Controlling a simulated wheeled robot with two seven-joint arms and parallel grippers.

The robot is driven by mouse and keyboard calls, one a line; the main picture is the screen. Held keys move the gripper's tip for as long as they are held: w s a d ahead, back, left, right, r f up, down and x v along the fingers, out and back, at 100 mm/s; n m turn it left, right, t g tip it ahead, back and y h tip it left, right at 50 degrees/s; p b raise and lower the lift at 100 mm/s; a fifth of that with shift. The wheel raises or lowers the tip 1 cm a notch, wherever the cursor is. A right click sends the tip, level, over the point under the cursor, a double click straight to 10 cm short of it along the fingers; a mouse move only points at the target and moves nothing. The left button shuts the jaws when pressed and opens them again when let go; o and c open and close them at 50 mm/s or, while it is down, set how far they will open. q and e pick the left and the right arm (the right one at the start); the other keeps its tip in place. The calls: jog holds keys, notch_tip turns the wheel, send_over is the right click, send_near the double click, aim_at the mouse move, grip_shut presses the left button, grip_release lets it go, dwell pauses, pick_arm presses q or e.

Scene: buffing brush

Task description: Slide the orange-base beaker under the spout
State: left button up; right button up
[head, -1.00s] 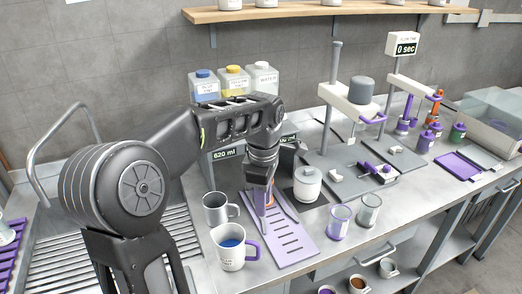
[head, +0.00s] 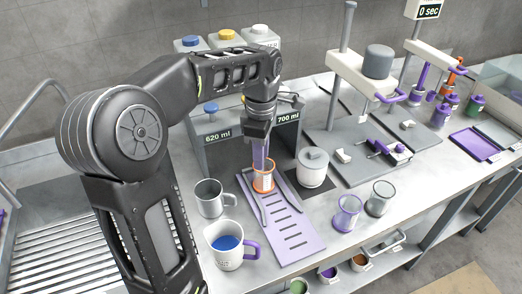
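The orange-base beaker (head: 264,184), clear with orange bands, stands upright at the back end of the purple slotted tray (head: 287,230). My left gripper (head: 262,160) points down at the beaker from above and behind, its purple fingers overlapping the beaker's upper part. I cannot tell whether the fingers grip the beaker or only touch it. The dispenser (head: 212,155) stands behind, with 620 ml and 700 ml displays and bottles on top. Its spout is hidden by my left arm. My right gripper is out of view.
A white lidded jar (head: 313,168) is close on the right. A purple-base beaker (head: 347,213) and a grey-base beaker (head: 380,199) stand farther right.

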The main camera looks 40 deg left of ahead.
aim_at(261, 173)
pick_arm(q)
jog(key=shift+f+p, duration=0.45)
jog(key=shift+f, duration=3.1)
jog(key=shift+c, duration=0.2)
grip_shut()
